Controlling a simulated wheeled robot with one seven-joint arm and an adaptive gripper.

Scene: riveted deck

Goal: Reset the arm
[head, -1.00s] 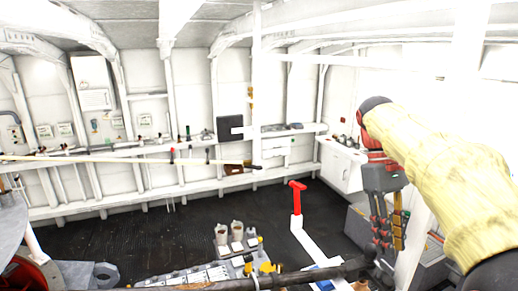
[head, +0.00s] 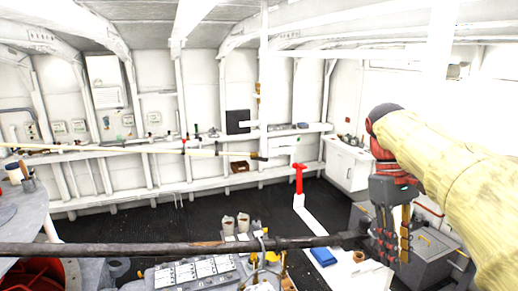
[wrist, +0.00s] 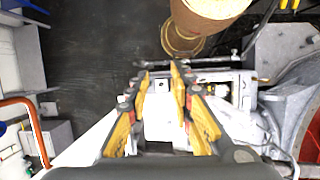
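My gripper (head: 388,258) hangs at the right of the head view, below my tan-sleeved arm, with its fingers pointing down. In the wrist view, its two orange-padded fingers (wrist: 161,70) stand apart with a gap between them. A white surface (wrist: 163,118) shows through that gap, and nothing is visibly gripped. A long dark bar (head: 190,247) crosses the lower head view and ends close to the gripper's left side; I cannot tell whether they touch.
A grey box (head: 428,258) is at right, a white cabinet (head: 346,165) farther back. The dark deck (head: 150,228) has clear floor.

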